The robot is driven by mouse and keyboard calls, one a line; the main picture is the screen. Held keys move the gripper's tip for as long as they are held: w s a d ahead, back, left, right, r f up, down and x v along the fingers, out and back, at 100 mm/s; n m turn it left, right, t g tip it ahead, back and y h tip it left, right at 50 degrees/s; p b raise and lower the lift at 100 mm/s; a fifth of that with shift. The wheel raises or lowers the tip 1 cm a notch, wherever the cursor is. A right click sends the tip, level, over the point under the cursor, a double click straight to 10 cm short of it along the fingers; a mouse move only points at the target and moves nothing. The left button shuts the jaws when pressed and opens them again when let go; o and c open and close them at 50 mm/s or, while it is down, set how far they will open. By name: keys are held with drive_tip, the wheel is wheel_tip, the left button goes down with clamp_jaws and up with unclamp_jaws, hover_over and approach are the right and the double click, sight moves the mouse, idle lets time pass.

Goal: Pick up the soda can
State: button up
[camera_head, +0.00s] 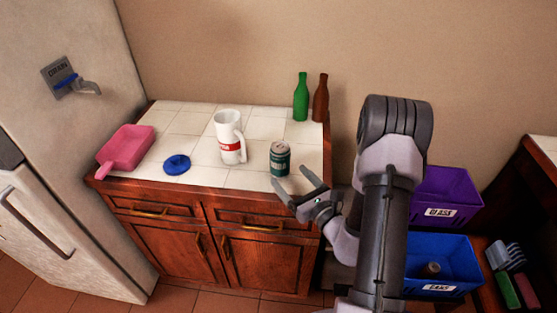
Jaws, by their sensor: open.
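The soda can (280,160) is dark green with a silver top and a pale band. It stands upright on the white tiled counter (245,181), near its front right part. My gripper (293,187) is open, with its two fingers spread just in front and to the right of the can. The fingertips look close to the can's lower part, but I cannot tell whether they touch it. Nothing is between the fingers.
A white mug (229,138) stands left of the can. A blue disc (177,165) and a pink dustpan-like tray (128,148) lie farther left. Green (300,98) and brown (320,98) bottles stand behind. Purple (447,190) and blue (440,250) bins are at right.

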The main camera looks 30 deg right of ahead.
sight(280, 162)
drive_tip(key=w+b, duration=0.1)
drive_tip(key=w, duration=0.6)
drive_tip(key=shift+w+r, duration=0.1)
drive_tip(key=shift+w, duration=0.3)
drive_tip(key=c, duration=1.5)
